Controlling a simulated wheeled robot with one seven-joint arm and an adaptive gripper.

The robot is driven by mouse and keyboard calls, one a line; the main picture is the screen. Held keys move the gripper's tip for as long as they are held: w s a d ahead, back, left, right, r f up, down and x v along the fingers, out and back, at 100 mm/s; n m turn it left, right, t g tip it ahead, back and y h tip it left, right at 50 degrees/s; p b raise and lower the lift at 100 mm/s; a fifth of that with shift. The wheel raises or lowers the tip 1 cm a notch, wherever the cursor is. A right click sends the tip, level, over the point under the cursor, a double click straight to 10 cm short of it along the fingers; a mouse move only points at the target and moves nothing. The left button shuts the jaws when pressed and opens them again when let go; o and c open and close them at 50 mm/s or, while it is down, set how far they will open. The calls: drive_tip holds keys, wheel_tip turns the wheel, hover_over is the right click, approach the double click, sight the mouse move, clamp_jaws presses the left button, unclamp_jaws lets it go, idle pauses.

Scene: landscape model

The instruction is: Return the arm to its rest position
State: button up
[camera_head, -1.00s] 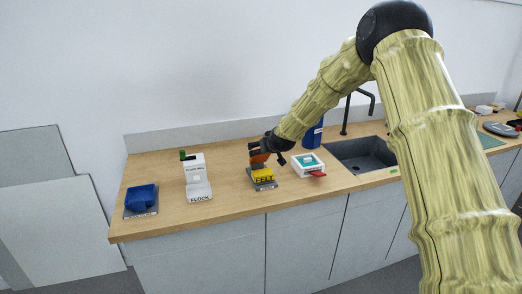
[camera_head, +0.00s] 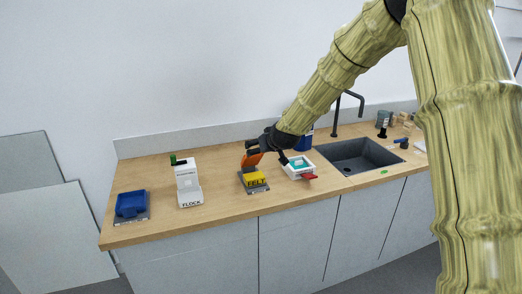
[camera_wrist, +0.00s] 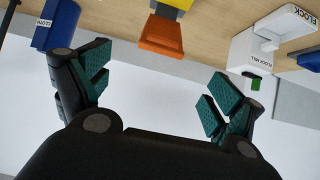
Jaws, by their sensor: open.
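My gripper (camera_head: 270,142) is over the back of the wooden counter, just above and behind the yellow FELT block (camera_head: 254,179) with its orange part (camera_head: 251,159). In the wrist view my gripper (camera_wrist: 155,92) is open, with its dark green finger pads wide apart and nothing between them. The orange part (camera_wrist: 161,36) lies beyond the gap between the fingers. My bamboo-patterned arm reaches down from the upper right in the head view.
The FLOCK mill (camera_head: 188,183) and a blue holder (camera_head: 131,204) stand left on the counter (camera_head: 220,200). A white box with a teal top (camera_head: 299,166), a blue bottle (camera_head: 304,141), a sink (camera_head: 357,156) and a black tap (camera_head: 338,112) are to the right.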

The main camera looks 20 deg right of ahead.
drive_tip(key=shift+s+r, duration=0.35)
drive_tip(key=shift+s, duration=0.15)
